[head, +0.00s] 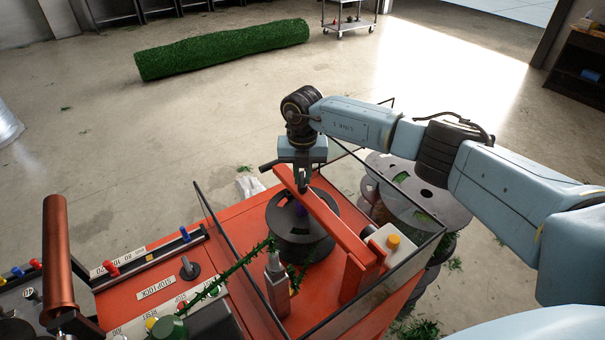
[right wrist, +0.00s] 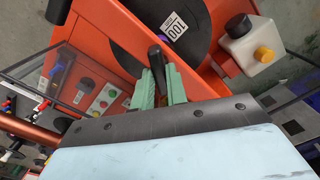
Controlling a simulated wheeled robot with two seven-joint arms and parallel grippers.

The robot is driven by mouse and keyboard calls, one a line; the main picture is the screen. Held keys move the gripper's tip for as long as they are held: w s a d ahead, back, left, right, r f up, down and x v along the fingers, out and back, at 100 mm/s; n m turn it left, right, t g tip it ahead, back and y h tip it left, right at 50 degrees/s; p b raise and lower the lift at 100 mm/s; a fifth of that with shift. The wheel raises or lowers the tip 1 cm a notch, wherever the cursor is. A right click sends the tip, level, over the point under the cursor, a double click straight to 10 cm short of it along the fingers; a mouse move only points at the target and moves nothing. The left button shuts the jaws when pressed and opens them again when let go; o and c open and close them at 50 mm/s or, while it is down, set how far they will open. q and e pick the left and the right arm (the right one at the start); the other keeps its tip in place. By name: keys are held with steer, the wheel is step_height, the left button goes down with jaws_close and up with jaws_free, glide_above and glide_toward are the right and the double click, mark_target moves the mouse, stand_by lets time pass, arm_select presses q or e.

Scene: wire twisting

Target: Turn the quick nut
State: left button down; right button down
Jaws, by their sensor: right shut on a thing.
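The orange wire-twisting machine (head: 240,225) carries a black spool (head: 287,240) under a slanting orange bar (head: 335,215). My right gripper (head: 303,188) reaches down at the bar over the spool. In the right wrist view, the green fingers of my right gripper (right wrist: 163,88) are closed around a dark lever-like piece (right wrist: 156,58), which looks like the quick nut. The fingers and bar hide most of it in the head view. The spool also shows in the right wrist view (right wrist: 200,38), with a white "100" label. My left gripper is out of view.
Clear guard panels with dark frames (head: 345,310) border the spool area. A control panel (head: 150,300) and copper-coloured cylinder (head: 58,260) lie left. Green turf (head: 225,48) lies on open floor.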

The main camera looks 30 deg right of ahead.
mark_target(303, 179)
steer(key=c, duration=1.4)
jaws_free()
step_height(303, 179, up, 14)
steer(key=b, duration=0.2)
steer(key=shift+f, duration=0.25)
steer(key=shift+s+f, duration=0.1)
